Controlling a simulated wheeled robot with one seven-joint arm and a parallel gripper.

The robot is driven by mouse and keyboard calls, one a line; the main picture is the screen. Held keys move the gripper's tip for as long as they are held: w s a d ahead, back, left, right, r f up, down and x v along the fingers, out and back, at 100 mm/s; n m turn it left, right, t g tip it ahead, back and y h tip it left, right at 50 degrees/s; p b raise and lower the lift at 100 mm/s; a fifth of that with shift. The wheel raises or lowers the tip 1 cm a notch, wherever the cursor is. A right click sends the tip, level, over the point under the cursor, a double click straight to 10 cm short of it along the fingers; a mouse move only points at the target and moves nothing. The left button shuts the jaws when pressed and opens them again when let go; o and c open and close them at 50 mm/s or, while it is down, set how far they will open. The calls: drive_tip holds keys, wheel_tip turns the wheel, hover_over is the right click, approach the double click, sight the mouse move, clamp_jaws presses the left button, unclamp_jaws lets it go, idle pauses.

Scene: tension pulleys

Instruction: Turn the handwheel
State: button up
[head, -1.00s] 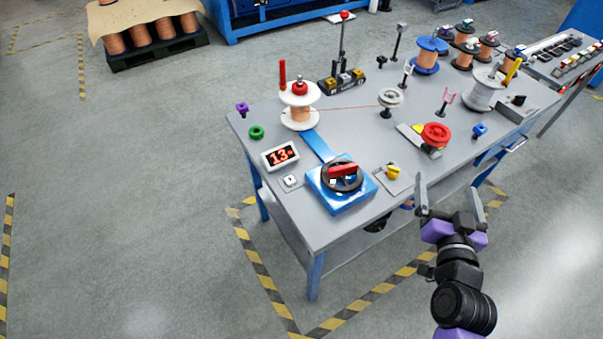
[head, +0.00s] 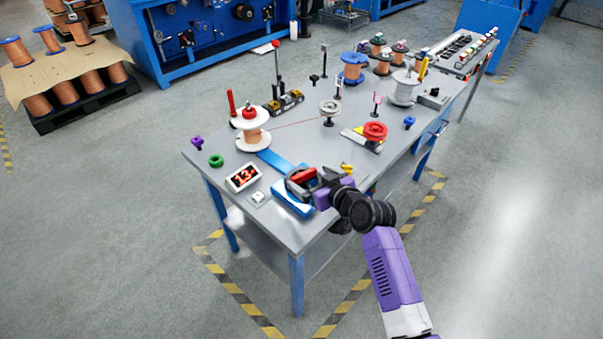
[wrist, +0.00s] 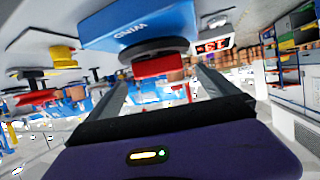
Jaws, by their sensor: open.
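The handwheel is a black round wheel with a red grip bar (head: 304,174) on a blue box (head: 291,203) at the near edge of the workbench. In the wrist view, which is upside down, the red bar (wrist: 160,66) sits between the fingertips, in front of the black wheel (wrist: 150,48) and the blue box marked WIND (wrist: 135,28). My gripper (head: 309,184) is open at the wheel and partly hides it in the head view. The wrist view shows its two fingers (wrist: 160,76) on either side of the bar; I cannot tell whether they touch it.
A display reading 13 (head: 243,177) and a copper spool (head: 252,130) stand left of the wheel. A red wheel (head: 374,131) and several spools stand farther back. The floor in front is clear.

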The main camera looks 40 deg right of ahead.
sight(305, 174)
drive_tip(key=shift+x, duration=2.35)
drive_tip(key=shift+d, duration=0.1)
drive_tip(key=c, duration=1.4)
drive_tip(key=shift+o, duration=0.2)
drive_tip(key=shift+r+m+h+p, duration=0.25)
drive_tip(key=shift+m+h+p, duration=0.05)
drive_tip(key=shift+p, duration=0.9)
drive_tip(key=shift+f+m+h+p, duration=0.15)
drive_tip(key=shift+m+h+p, duration=0.4)
drive_tip(key=shift+p, duration=0.45)
drive_tip(key=shift+g, duration=0.3)
drive_tip(key=o, duration=1.4)
drive_tip(key=shift+c, duration=0.2)
